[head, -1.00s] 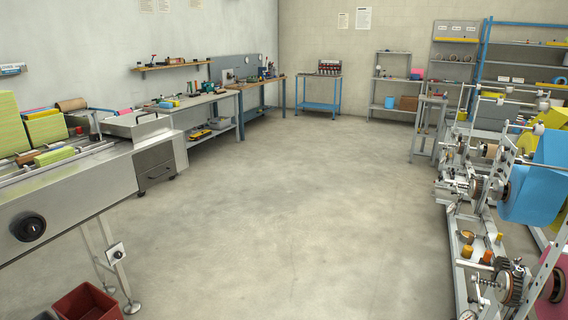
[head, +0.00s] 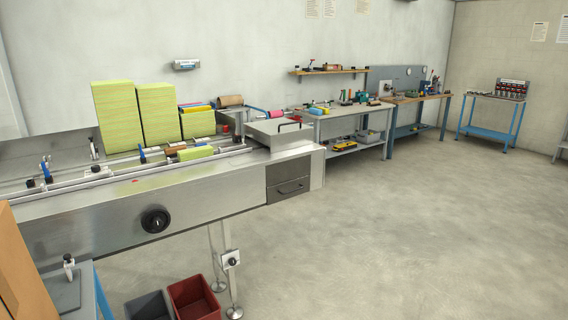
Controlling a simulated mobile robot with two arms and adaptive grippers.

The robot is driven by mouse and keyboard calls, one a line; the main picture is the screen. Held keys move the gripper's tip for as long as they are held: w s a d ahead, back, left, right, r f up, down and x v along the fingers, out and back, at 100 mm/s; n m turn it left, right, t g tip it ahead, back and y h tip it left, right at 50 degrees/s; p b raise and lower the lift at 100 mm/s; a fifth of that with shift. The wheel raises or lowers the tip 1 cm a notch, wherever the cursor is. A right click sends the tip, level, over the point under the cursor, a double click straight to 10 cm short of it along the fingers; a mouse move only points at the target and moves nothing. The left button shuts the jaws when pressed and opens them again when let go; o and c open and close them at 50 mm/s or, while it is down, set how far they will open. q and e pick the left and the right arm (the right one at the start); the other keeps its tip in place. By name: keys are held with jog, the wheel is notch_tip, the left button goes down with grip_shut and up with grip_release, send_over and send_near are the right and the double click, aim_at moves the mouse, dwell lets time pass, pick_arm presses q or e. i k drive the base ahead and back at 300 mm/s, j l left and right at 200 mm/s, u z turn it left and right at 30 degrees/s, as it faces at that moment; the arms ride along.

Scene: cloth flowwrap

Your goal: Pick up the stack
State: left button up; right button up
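Tall yellow-green stacks of cloth stand at the back of the steel machine (head: 100,215) on the left. The leftmost stack (head: 118,115) is the widest, and a second tall stack (head: 158,113) stands to its right. A shorter stack (head: 198,124) stands right of that. A small, low yellow-green stack (head: 194,153) lies in the machine's infeed lane between the rails, beside a brown piece (head: 174,149). I cannot tell which stack the task names. Neither of my grippers is in view.
A red bin (head: 195,300) and a dark grey bin (head: 150,306) stand on the floor under the machine. A blue-legged table (head: 88,285) and an orange-brown panel (head: 22,270) are at the lower left. Workbenches line the back wall. The floor (head: 400,235) at right is clear.

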aim_at(186, 154)
jog(key=i+u, duration=0.35)
jog(key=i+l+u, duration=0.1)
jog(key=u, duration=0.25)
jog(key=i+l, duration=0.95)
jog(key=i, duration=0.2)
